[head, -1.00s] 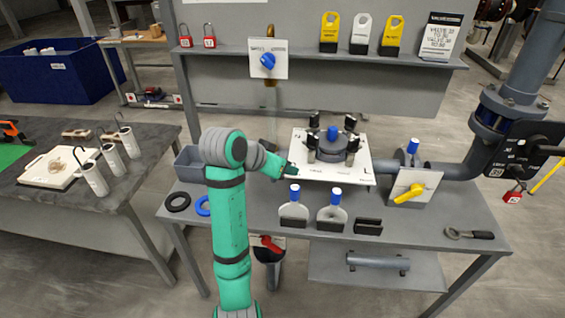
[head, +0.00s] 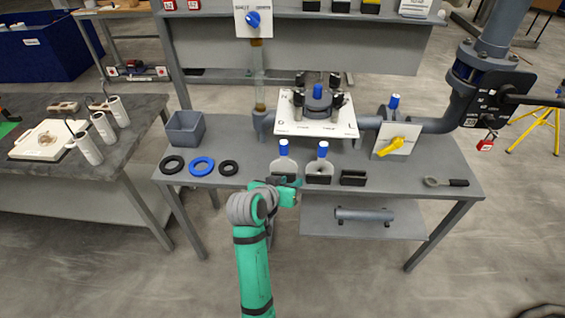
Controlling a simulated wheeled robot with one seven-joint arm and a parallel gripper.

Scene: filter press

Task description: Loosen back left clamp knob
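The filter housing is a dark grey round body with a blue cap (head: 318,90), on a white plate (head: 318,128) at the middle of the table. Black clamp knobs stand around it. My gripper (head: 289,182) is low at the table's front edge, in front of the blue-capped bottles and well apart from the knobs. Its fingers are too small and dark to show whether they are open, and I see nothing held.
Rings (head: 202,166) and a grey bin (head: 186,128) are at left. A yellow-handled valve (head: 391,146) and pipe are at right. A shelf (head: 300,15) runs above the back.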

